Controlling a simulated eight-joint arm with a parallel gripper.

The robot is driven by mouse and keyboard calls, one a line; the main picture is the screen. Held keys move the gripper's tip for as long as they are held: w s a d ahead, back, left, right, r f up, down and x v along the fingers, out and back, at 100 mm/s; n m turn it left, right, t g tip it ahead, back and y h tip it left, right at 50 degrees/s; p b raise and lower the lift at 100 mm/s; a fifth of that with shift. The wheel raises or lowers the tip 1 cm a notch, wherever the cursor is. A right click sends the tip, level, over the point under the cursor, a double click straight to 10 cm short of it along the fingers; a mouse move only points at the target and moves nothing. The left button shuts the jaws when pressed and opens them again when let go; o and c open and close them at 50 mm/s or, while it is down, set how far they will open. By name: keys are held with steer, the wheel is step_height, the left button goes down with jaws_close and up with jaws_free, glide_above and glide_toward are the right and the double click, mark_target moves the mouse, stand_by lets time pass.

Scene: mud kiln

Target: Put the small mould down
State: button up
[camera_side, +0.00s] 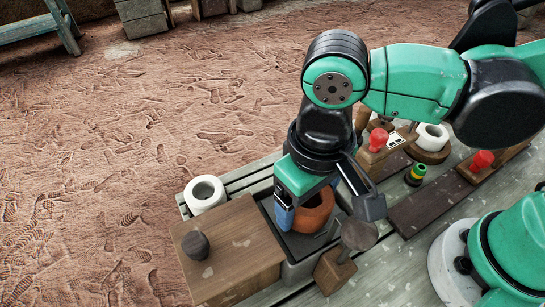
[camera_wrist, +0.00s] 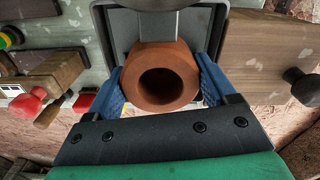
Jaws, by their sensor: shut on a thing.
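The small mould (camera_side: 313,214) is a terracotta-coloured, thick-walled hollow piece with a round opening. My gripper (camera_side: 307,208) is shut on it, and a blue finger shows at its left side. In the wrist view the mould (camera_wrist: 180,95) sits between both blue fingers of the gripper (camera_wrist: 162,88), with its dark hole facing the camera. A dark grey tray (camera_side: 292,270) lies below and around the mould in the side view. I cannot tell whether the mould touches the tray floor. My arm hides part of the mould and tray.
A wooden box with a dark knob (camera_side: 197,245) stands left of the tray. A white ring (camera_side: 205,194) is behind it. A wooden block with a grey round top (camera_side: 358,234) stands close on the right. Red-knobbed blocks (camera_side: 482,160) and another white ring (camera_side: 432,137) are further right.

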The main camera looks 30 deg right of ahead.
mark_target(307, 204)
steer(key=shift+f, duration=0.1)
steer(key=o, duration=1.1)
steer(key=shift+o, duration=0.2)
step_height(307, 204, up, 12)
steer(key=w+d+f+m+t, duration=0.1)
steer(key=w+d+f+t, duration=0.2)
steer(key=d, duration=0.6)
steer(key=w+d+f+m+t, duration=0.1)
steer(key=w+d+f+t, duration=0.3)
steer(key=d, duration=0.6)
steer(key=shift+w+d+f, duration=0.25)
steer(key=shift+w+f, duration=0.1)
